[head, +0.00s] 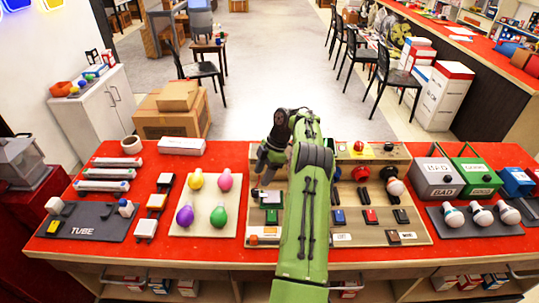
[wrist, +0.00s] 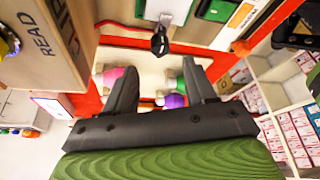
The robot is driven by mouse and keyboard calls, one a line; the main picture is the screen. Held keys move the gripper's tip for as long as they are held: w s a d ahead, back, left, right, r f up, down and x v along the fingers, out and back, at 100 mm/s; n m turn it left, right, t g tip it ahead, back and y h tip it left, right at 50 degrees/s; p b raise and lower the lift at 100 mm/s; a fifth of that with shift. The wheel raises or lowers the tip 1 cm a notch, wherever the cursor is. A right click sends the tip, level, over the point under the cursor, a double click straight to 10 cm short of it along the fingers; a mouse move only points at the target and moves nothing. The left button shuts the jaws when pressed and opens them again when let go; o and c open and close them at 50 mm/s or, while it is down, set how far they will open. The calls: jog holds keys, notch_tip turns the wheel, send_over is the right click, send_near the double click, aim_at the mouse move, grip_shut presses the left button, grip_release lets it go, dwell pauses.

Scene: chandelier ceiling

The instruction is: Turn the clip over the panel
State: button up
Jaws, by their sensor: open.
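My gripper (wrist: 160,75) is open and empty in the wrist view, its two dark fingers spread apart. A small black clip-like piece (wrist: 160,42) with a pale stem stands just beyond the gap between the fingertips, apart from them. A white panel with a green part (wrist: 232,10) lies to its upper right, cut by the frame edge. In the head view my gripper (head: 263,178) points down over the left part of the beige device board (head: 262,226). A small white and green panel (head: 271,197) shows just below it. My arm hides the board's middle, and the clip is too small there to make out surely.
A board with colored bulbs (head: 204,216) lies left of the device board. A tube rack (head: 88,226) is further left. Grey and green bins (head: 438,177) stand at right.

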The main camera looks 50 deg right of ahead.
jog(key=p+v, duration=0.3)
jog(key=v, duration=0.6)
